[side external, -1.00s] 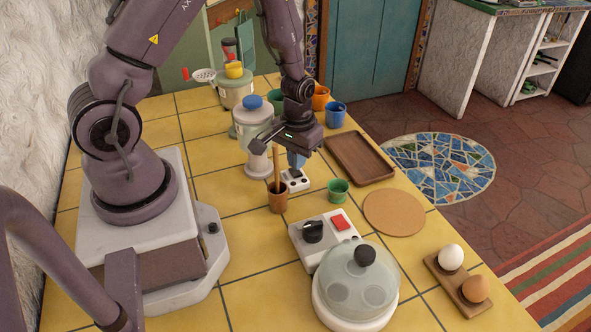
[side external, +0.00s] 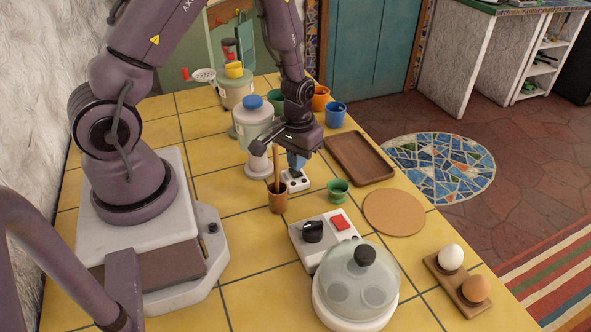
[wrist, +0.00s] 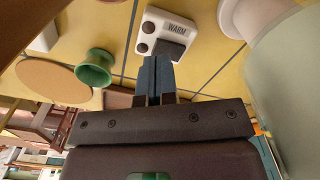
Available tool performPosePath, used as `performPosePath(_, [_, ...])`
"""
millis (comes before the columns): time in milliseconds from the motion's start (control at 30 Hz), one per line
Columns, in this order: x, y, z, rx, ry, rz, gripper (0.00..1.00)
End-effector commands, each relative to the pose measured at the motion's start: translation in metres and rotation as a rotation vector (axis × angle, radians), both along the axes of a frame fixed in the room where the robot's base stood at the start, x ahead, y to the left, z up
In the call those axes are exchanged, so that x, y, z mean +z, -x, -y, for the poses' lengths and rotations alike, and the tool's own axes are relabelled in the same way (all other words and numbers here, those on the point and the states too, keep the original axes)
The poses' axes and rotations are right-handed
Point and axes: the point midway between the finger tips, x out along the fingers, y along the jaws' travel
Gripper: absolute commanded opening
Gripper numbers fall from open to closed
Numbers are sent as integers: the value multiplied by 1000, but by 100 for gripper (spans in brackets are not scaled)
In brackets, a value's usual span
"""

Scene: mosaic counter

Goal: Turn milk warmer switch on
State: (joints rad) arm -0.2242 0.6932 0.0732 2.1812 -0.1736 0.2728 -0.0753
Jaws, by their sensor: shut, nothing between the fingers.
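A small white switch box (side external: 304,183) lies on the yellow tiled counter beside a white, blue-lidded jar-like appliance (side external: 252,118), apparently the milk warmer. In the wrist view the switch box (wrist: 152,26) shows a "WARM" label, two dark round spots and a dark rocker (wrist: 173,47). My gripper (side external: 298,164) points down over the box with its blue fingers shut and empty. In the wrist view the fingertips (wrist: 156,62) are right by the rocker's edge. I cannot tell whether they touch it or which way the rocker is set.
A brown cup with a wooden handle (side external: 277,202) stands close left of the box. A green cup (side external: 338,191) stands to its right, near a wooden tray (side external: 360,159) and a round cork mat (side external: 394,212). A cooker with a glass lid (side external: 360,280) stands in front.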

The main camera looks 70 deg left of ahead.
Motion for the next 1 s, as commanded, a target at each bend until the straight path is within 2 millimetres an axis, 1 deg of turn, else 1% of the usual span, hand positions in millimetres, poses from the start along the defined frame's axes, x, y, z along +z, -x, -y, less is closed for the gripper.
performPosePath(1000, [-16,0,0,0,0,0,0])
